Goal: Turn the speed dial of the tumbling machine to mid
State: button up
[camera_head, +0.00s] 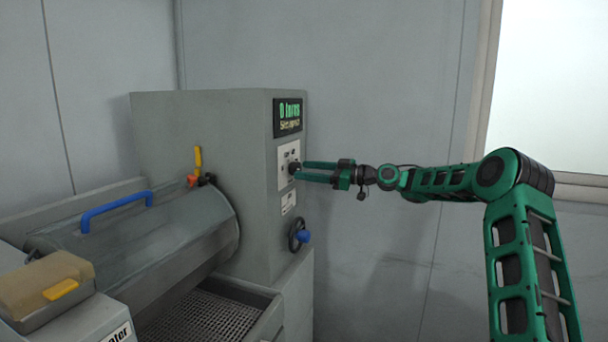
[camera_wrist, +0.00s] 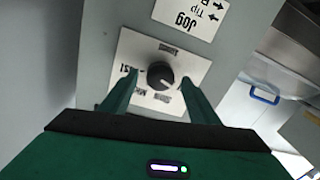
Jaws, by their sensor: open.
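The speed dial is a round black knob (camera_wrist: 160,75) on a white plate (camera_wrist: 133,50) with printed labels. In the head view the dial (camera_head: 294,168) sits on the end face of the grey tumbling machine (camera_head: 200,130). My gripper (camera_head: 302,170) reaches it from the right, with its fingertips at the dial. In the wrist view my gripper (camera_wrist: 158,92) is open, with one green finger on each side of the knob. I cannot tell whether the fingers touch it. The labels appear upside down, and the pointer's setting is not clear.
Above the dial is a display (camera_head: 287,117) with green text. Below it are a small label (camera_head: 288,203) and a handwheel with a blue knob (camera_head: 304,237). A drum with a blue handle (camera_head: 115,205) lies at left.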

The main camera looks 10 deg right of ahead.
jog(key=shift+x, duration=0.8)
jog(key=shift+c, duration=0.2)
jog(key=c, duration=1)
jog(key=shift+d, duration=0.3)
jog(key=shift+a, duration=0.25)
